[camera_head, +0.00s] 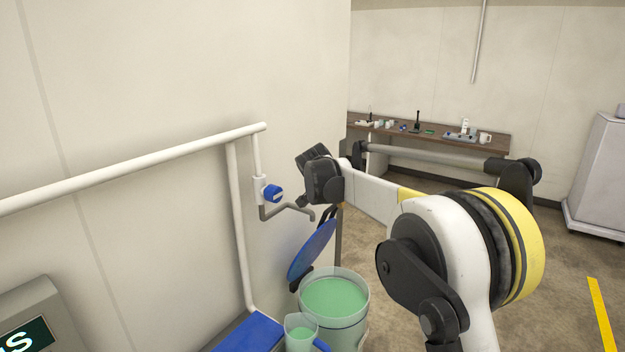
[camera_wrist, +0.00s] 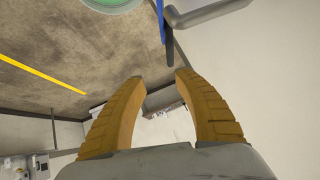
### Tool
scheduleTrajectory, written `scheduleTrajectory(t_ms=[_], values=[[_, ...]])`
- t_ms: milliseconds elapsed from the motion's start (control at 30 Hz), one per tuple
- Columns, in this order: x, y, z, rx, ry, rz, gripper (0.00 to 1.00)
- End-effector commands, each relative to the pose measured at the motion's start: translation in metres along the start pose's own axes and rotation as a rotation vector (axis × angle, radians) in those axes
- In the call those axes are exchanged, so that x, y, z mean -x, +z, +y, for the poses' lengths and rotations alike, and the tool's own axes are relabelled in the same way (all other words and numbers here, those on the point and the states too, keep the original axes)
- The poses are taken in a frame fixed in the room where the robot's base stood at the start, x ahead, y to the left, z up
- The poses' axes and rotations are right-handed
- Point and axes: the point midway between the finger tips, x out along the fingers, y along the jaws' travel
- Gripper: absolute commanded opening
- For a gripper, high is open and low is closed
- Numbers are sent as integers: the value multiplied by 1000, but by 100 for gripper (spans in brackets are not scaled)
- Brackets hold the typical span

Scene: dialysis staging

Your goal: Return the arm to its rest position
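My gripper (camera_wrist: 158,78) is open, with its two ribbed orange-brown fingers apart and nothing between them in the wrist view. In the head view my arm reaches from the lower right toward the wall. Its dark wrist end is in the air beside the grey tap pipe with the blue knob (camera_head: 272,193), above the blue lid. The fingers are mostly hidden there. In the wrist view the pipe's end (camera_wrist: 210,12) is at the top right, apart from the fingers.
A bucket of green liquid (camera_head: 335,298) stands below my wrist, with a tilted blue lid (camera_head: 312,250) beside it. A jug of green liquid (camera_head: 300,335) is in front. A white rail (camera_head: 130,164) runs along the wall. A brown bench (camera_head: 490,145) with small items is behind.

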Motion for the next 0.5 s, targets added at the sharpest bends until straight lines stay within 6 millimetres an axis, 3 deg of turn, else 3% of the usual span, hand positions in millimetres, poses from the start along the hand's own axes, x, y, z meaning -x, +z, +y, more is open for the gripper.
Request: scheduleTrajectory(t_ms=[133, 267, 367, 500], values=[[50, 6, 60, 89, -1, -45, 38], [96, 26, 117, 179, -14, -87, 38], [128, 50, 162, 246, -29, -116, 38], [166, 97, 226, 338, -57, -153, 38]])
